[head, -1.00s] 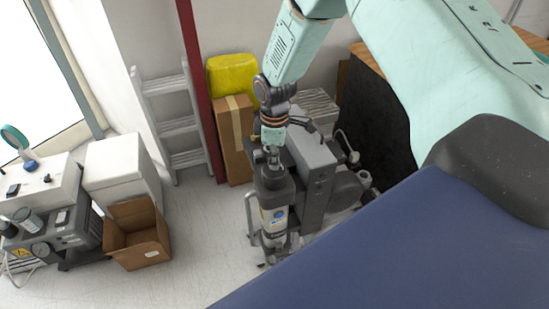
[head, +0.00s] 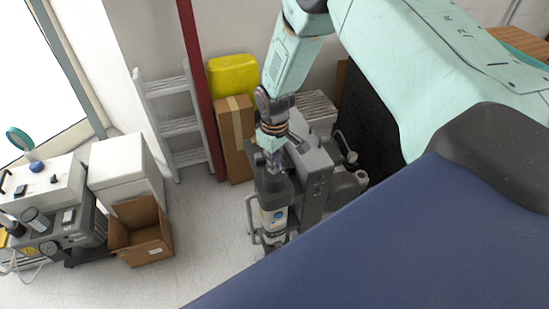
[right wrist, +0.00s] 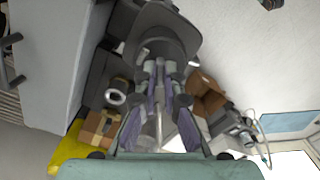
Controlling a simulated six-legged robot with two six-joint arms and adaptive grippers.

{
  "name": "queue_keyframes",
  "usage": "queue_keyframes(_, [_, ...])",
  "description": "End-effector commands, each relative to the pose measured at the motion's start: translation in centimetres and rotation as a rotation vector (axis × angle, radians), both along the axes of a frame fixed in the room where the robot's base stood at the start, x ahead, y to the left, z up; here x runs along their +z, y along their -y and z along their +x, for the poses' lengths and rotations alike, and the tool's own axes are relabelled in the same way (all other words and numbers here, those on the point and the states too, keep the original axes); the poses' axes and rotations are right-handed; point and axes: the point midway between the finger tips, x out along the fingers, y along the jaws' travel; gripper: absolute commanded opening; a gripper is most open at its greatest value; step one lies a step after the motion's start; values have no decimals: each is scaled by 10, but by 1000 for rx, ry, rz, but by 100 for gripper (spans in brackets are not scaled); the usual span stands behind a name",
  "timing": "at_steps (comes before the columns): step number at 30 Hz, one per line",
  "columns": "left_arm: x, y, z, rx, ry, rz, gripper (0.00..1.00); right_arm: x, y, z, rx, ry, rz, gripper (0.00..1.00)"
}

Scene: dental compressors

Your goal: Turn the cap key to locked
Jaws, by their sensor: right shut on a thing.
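A cylindrical unit with a dark cap (head: 275,184) and a pale labelled body (head: 274,217) stands upright beside a grey compressor housing (head: 315,180). My right gripper (head: 273,162) points down onto the top of the cap. In the right wrist view its two fingers (right wrist: 160,70) are closed on a slim grey piece, which I take to be the cap key (right wrist: 159,92), in front of the dark round cap (right wrist: 160,30). The key is mostly hidden by the fingers, and its locked or unlocked position cannot be read. My left gripper is not in view.
A brown carton (head: 234,135) with a yellow case (head: 233,73) stands behind, beside a dark red post (head: 202,90) and a ladder (head: 180,125). An open cardboard box (head: 140,236) and another machine (head: 60,235) are at left. Bare floor (head: 208,235) lies between.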

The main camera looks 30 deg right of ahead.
Motion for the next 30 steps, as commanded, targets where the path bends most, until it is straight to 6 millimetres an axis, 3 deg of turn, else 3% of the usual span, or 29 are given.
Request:
queue_keyframes(15, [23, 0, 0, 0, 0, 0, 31, 1, 0, 0, -356, 0, 0, 0])
queue_keyframes(30, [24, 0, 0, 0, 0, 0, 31, 0, 0, 0, -391, 0, 0, 0])
